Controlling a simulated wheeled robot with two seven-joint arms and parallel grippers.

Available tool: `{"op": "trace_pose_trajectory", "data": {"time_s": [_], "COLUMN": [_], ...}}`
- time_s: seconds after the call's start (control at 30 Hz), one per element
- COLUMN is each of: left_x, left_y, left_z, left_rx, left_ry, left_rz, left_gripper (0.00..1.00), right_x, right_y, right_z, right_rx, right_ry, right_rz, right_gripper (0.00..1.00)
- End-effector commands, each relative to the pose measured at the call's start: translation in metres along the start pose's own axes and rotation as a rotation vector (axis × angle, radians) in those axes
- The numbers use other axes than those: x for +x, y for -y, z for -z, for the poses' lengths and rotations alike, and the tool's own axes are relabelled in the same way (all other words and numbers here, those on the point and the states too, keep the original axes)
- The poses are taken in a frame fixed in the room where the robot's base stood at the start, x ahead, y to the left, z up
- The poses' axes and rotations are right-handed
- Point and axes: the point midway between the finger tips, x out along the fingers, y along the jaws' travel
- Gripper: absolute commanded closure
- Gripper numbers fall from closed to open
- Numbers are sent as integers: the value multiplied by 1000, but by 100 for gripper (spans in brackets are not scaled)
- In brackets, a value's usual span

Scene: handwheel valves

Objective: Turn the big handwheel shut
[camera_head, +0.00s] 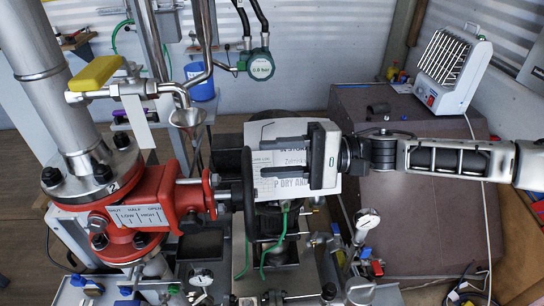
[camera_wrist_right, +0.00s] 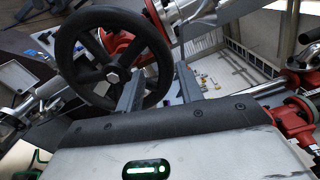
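The big black handwheel (camera_head: 248,195) shows nearly edge-on in the head view, on the stem of a red valve (camera_head: 184,198). In the right wrist view the handwheel (camera_wrist_right: 112,77) shows its spokes and hub. A white scale plate (camera_head: 140,217) on the valve carries shut, half and open marks; its pointer is too small to read. My right gripper (camera_head: 264,157) is open and empty, its two fingers pointing left at the upper part of the wheel. In the wrist view its fingertips (camera_wrist_right: 158,85) overlap the wheel's lower right rim; contact cannot be told. My left gripper is not in view.
A grey pipe (camera_head: 52,80) rises at the left. A yellow-handled valve (camera_head: 95,73) and a pressure gauge (camera_head: 261,66) stand above. A paper sheet (camera_head: 285,185) is behind the gripper. A brown case (camera_head: 420,190) with a white device (camera_head: 452,68) fills the right. Small gauges crowd the front.

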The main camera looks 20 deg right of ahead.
Motion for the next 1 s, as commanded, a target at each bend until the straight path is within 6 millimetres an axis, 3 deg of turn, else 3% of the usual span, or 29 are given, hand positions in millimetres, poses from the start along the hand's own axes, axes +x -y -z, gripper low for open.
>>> {"op": "trace_pose_trajectory", "data": {"time_s": [0.17,0.5,1.0], "left_x": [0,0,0], "left_y": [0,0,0], "left_z": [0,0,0], "left_rx": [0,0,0], "left_ry": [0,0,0], "left_rz": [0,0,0], "left_gripper": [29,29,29], "right_x": [-6,-37,-40], "right_y": [0,0,0], "right_z": [0,0,0], "right_rx": [0,0,-1], "right_ry": [-2,-2,0], "right_rz": [-1,-1,0], "right_gripper": [63,63,63]}}
